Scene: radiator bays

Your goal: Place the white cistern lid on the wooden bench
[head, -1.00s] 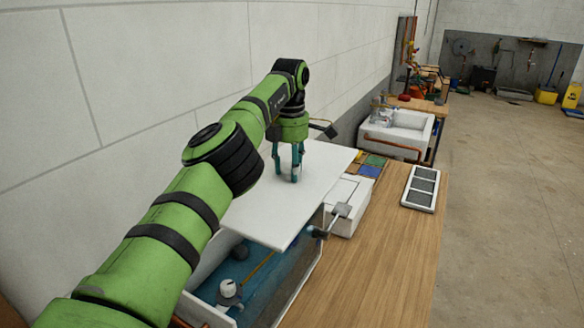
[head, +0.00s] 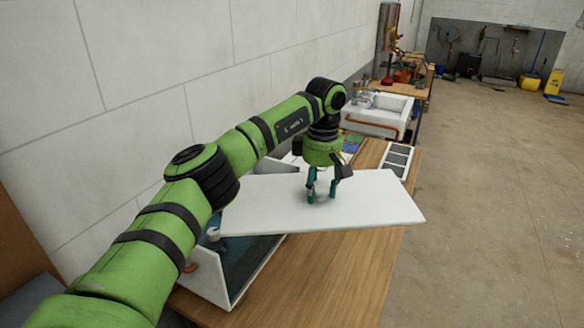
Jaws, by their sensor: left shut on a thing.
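The white cistern lid (head: 375,205) is a flat rectangular panel in the middle of the head view. My left gripper (head: 320,196) is shut on it from above, near the middle of its top. The lid is held up, partly over the open cistern (head: 222,285) and partly over the wooden bench (head: 335,275). Its right end reaches past the bench's right edge in the picture. The cistern is a white box with a dark blue inside, at the lower left of the lid. The lid and my arm hide part of it. My right gripper is not in view.
A white framed panel with dark panes (head: 397,161) lies on the bench behind the lid. A white sink (head: 380,114) with a copper pipe stands farther back. A wall runs along the left. Bare bench lies in front of the lid, with open floor to the right.

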